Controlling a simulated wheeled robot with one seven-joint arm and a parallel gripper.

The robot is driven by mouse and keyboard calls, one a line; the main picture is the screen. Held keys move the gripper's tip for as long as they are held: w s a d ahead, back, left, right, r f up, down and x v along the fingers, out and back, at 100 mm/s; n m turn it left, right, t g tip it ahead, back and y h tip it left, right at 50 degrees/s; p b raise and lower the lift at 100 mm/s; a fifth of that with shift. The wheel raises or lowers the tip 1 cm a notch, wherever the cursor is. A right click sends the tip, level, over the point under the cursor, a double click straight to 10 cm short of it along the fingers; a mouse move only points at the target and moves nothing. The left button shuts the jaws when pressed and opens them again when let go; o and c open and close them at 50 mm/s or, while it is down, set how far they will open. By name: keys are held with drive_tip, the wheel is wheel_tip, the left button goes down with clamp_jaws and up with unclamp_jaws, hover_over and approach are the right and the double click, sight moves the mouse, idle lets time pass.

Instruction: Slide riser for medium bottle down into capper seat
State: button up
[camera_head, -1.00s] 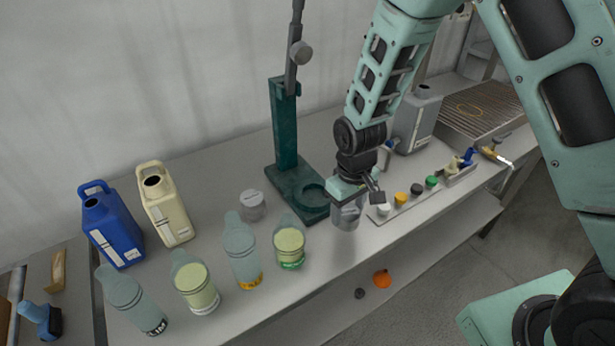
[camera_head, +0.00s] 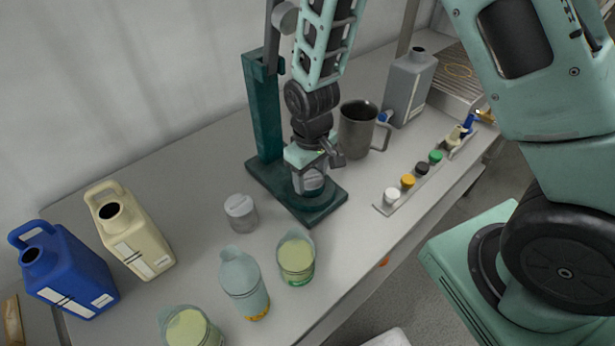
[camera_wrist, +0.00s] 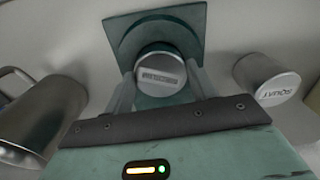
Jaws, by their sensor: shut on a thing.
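The capper is a dark green stand; its base plate (camera_head: 328,203) lies on the bench and its column (camera_head: 266,120) rises at the back left. My gripper (camera_head: 312,176) is over the base and shut on a grey cylindrical riser (camera_head: 313,185). In the wrist view, the riser (camera_wrist: 160,76) sits between the two fingers, its labelled top facing the camera; the print is too blurred to read. The green base plate (camera_wrist: 185,22) shows behind it. The riser looks upright over the seat area. The seat is mostly hidden, and I cannot tell whether the riser touches it.
A riser marked SQUAT (camera_wrist: 268,80) stands left of the capper in the head view (camera_head: 241,212). A metal jug (camera_head: 357,130) stands close right of the capper. A cap strip (camera_head: 412,186), several bottles, a cream jug (camera_head: 130,235) and a blue jug (camera_head: 65,275) share the bench.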

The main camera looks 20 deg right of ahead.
sight(311, 179)
drive_tip(key=shift+f, duration=0.4)
drive_tip(key=shift+f, duration=0.15)
drive_tip(key=o, duration=1.1)
drive_tip(key=shift+c, duration=0.2)
wheel_tip(311, 179, up, 12)
drive_tip(key=b, duration=0.2)
drive_tip(key=s+a+r+n, duration=0.1)
drive_tip(key=s+a+r, duration=0.2)
drive_tip(key=s, duration=0.7)
drive_tip(key=s+a+r+n, duration=0.2)
drive_tip(key=s+a, duration=0.1)
drive_tip(key=s, duration=0.7)
drive_tip(key=shift+a+r+y, duration=0.15)
drive_tip(key=shift+r+y, duration=0.15)
drive_tip(key=shift+r, duration=0.1)
